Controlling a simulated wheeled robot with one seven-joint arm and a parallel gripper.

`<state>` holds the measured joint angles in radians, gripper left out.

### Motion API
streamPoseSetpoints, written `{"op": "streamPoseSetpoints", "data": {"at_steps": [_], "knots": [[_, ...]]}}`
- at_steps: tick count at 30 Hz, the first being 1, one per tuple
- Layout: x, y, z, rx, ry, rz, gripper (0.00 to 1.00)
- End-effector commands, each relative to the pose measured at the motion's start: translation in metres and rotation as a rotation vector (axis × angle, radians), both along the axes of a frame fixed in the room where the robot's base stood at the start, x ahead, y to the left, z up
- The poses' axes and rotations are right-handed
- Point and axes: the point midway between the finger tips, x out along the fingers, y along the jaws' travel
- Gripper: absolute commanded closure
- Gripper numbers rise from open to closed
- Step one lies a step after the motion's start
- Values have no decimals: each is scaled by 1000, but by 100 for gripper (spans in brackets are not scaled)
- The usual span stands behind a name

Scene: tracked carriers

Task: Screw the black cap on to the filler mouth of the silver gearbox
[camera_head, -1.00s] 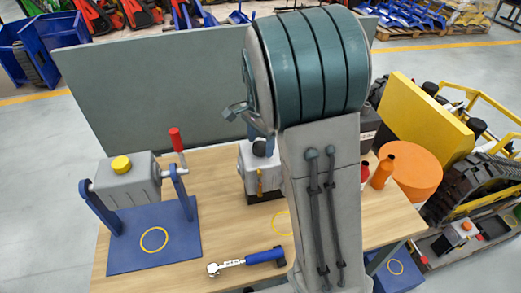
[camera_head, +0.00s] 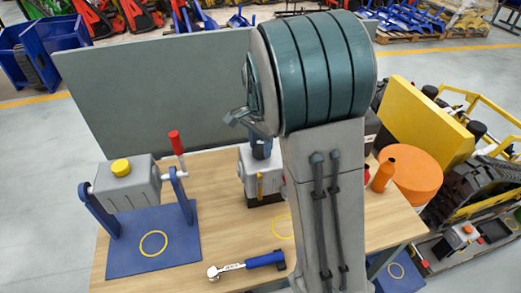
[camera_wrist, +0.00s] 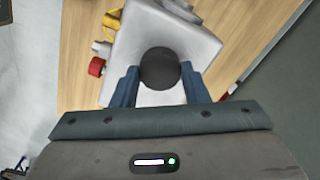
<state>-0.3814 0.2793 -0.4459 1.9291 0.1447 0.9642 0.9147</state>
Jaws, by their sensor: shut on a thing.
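The silver gearbox (camera_head: 247,178) stands on the wooden table, partly hidden behind my arm in the head view. Its pale top (camera_wrist: 198,45) fills the middle of the wrist view. The round black cap (camera_wrist: 160,66) is over that top, seen from above. My gripper (camera_wrist: 160,76) is shut on the cap, with a blue finger on each side. In the head view, a blue finger of my gripper (camera_head: 261,148) shows at the gearbox's top and the cap is hidden. The filler mouth is hidden under the cap, so I cannot tell how they meet.
A grey housing with a yellow cap (camera_head: 121,167) hangs in a blue stand (camera_head: 150,262) with a red-handled lever (camera_head: 176,143). A blue-handled ratchet (camera_head: 265,260) lies in front. A grey panel (camera_head: 150,90) stands behind the table.

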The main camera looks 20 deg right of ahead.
Motion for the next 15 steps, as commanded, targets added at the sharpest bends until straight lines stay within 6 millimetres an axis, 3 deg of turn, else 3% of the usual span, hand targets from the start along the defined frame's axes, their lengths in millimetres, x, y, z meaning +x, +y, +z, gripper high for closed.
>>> {"op": "streamPoseSetpoints", "data": {"at_steps": [5,15], "knots": [[0,0,2,-1,2,-48,85],[-1,-1,5,-3,3,-463,85]]}}
